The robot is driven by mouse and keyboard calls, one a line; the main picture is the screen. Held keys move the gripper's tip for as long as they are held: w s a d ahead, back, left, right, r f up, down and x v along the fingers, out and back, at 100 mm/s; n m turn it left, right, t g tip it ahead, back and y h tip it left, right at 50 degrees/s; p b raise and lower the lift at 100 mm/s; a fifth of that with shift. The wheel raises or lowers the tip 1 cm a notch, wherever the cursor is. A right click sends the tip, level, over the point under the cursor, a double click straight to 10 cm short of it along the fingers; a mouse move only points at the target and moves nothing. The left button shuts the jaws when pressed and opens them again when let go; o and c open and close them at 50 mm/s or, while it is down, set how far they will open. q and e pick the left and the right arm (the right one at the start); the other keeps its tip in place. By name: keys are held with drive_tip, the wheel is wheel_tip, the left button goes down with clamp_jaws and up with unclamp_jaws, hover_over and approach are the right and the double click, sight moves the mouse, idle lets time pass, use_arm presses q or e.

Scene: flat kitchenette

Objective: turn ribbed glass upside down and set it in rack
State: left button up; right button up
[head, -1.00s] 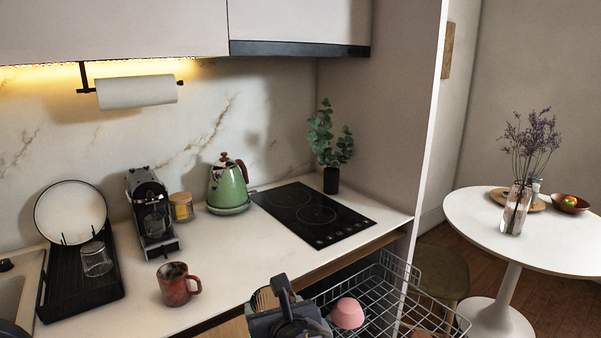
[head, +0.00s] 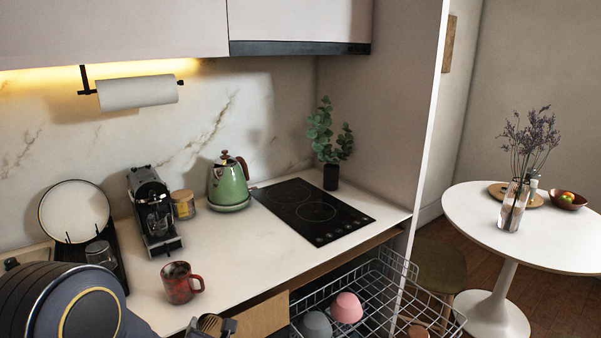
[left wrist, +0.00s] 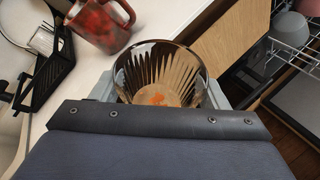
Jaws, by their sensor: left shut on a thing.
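The ribbed glass (head: 209,323) is brown-tinted and shows at the bottom edge of the head view, by the counter's front edge. My left gripper (head: 214,327) is shut on it. In the left wrist view the glass (left wrist: 160,72) sits between the fingers, with its wide round rim and ribs showing; I look partly into it. A wire rack (head: 385,285) is pulled out below the counter, right of the gripper and apart from it. It holds a pink bowl (head: 346,307) and a grey bowl (head: 316,324). My right gripper is not in view.
A red mug (head: 179,283) stands on the counter near the gripper. A black dish rack (head: 117,262) with a plate and a clear glass is partly hidden by my arm. A coffee machine (head: 153,212), kettle (head: 228,184) and hob (head: 313,211) stand behind. The counter's front middle is clear.

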use_arm(q)
drive_tip(key=shift+r+m, duration=0.1)
drive_tip(key=shift+m, duration=0.5)
drive_tip(key=m+p, duration=0.2)
drive_tip(key=m, duration=0.1)
drive_tip(key=m+p, duration=0.2)
drive_tip(key=m, duration=0.1)
drive_tip(key=shift+r+m, duration=0.2)
drive_tip(key=shift+m, duration=0.1)
drive_tip(key=shift+f+m+p, duration=0.15)
drive_tip(key=shift+m+p, duration=0.6)
drive_tip(key=shift+m, duration=0.35)
drive_tip(key=shift+f, duration=0.15)
